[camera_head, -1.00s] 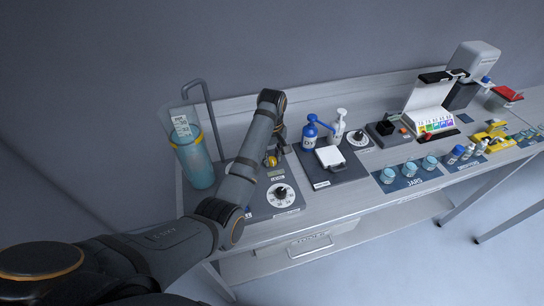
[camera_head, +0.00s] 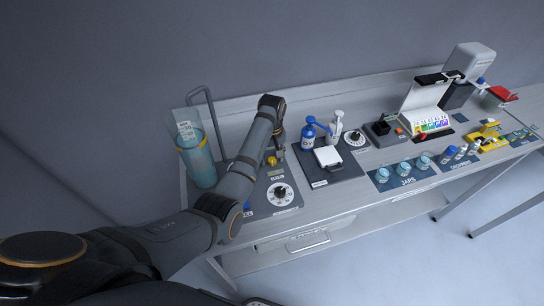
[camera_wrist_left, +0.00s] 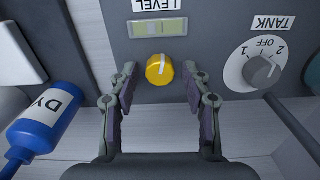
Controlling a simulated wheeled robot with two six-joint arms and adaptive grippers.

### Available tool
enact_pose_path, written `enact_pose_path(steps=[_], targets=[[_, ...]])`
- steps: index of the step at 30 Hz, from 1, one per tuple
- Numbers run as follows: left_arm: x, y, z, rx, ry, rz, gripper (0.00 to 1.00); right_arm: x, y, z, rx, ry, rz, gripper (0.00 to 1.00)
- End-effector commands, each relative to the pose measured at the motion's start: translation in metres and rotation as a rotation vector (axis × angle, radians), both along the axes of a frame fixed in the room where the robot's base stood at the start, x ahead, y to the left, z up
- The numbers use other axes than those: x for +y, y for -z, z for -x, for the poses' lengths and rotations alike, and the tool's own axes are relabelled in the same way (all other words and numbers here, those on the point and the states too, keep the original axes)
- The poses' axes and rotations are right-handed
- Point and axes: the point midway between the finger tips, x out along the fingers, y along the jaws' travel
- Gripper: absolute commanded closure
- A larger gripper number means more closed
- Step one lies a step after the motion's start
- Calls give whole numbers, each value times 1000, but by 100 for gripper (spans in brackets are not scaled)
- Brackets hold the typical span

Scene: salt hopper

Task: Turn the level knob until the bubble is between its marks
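The level knob (camera_wrist_left: 160,69) is a round yellow knob with a pale pointer line, on a dark grey panel below the level vial (camera_wrist_left: 158,28) in the left wrist view. The vial is a pale green strip with a lighter middle part; I cannot make out the bubble clearly against its marks. In the head view the yellow knob (camera_head: 271,160) shows small beside my forearm. My left gripper (camera_wrist_left: 160,74) is open, with one finger on each side of the knob and a gap to it on both sides. My right gripper is not in view.
A tank dial (camera_wrist_left: 260,70) with positions 1, OFF and 2 sits beside the knob. A blue bottle (camera_wrist_left: 46,118) stands on the other side. In the head view, a clear cylinder of blue liquid (camera_head: 199,163) is at the left; jars (camera_head: 403,169) and other equipment stand to the right.

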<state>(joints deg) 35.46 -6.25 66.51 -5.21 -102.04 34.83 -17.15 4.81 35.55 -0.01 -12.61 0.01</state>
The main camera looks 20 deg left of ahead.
Motion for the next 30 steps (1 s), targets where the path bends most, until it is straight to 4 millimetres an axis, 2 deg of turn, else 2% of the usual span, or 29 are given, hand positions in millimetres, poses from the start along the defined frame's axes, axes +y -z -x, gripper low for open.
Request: enact_pose_path(steps=[9,11,18,21,30], targets=[[0,-3,0,0,0,0,48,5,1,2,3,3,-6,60],[0,-10,-1,-1,0,0,48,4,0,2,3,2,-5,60],[0,-55,-1,-3,0,1,48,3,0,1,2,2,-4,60],[0,-68,-1,-1,0,0,48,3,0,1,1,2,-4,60],[0,-75,0,1,0,0,48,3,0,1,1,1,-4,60]])
